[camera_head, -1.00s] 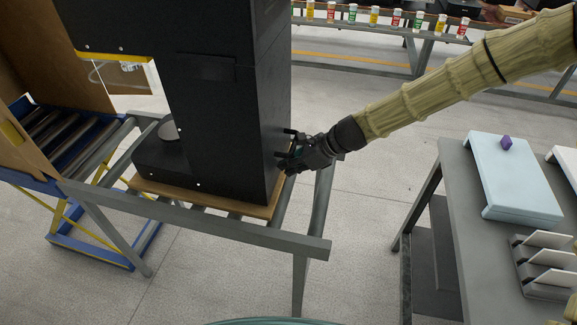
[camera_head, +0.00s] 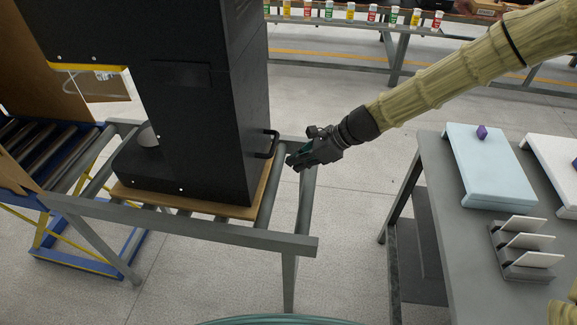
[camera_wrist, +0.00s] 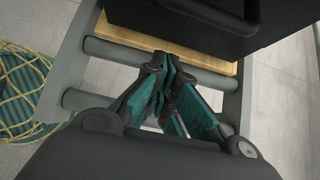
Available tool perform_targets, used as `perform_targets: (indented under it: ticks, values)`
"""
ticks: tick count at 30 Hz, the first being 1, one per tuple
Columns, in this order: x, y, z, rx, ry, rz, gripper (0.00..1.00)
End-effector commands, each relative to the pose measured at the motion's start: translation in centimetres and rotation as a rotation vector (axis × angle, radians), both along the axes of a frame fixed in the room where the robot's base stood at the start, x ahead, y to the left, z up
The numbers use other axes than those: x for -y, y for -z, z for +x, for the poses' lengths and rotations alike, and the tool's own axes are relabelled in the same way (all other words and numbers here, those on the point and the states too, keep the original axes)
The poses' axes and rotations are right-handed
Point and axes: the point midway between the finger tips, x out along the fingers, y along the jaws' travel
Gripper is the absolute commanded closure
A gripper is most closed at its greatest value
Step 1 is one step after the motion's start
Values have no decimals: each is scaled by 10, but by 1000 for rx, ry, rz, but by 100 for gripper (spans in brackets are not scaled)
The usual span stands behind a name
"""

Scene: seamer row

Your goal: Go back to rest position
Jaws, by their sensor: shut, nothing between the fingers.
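My gripper (camera_head: 304,160) is shut and empty. In the head view it hangs just right of the black machine (camera_head: 205,110), apart from the black handle (camera_head: 268,144) on the machine's right side. In the wrist view the green-padded fingers (camera_wrist: 165,88) come together above the roller frame. The black machine's lower edge and the handle (camera_wrist: 235,14) show at the top of that view.
The machine stands on a wooden board (camera_head: 184,203) on a roller conveyor (camera_head: 262,238). A grey table (camera_head: 450,218) at right bears a light blue board (camera_head: 488,165), a white board and a card rack (camera_head: 522,266). Floor shows between conveyor and table.

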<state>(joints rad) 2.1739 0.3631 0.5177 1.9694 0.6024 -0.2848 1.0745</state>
Motion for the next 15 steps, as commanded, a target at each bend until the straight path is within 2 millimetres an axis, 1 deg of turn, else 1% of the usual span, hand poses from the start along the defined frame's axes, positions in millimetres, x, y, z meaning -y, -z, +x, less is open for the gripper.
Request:
perform_targets:
  ticks: [3, 7, 12, 15]
  values:
    - [12, -13, 0, 4, 2, 0, 100]
    - [23, -23, -1, 3, 1, 0, 100]
    - [32, -32, -2, 1, 0, 0, 100]
    - [35, -35, -2, 1, 1, 0, 100]
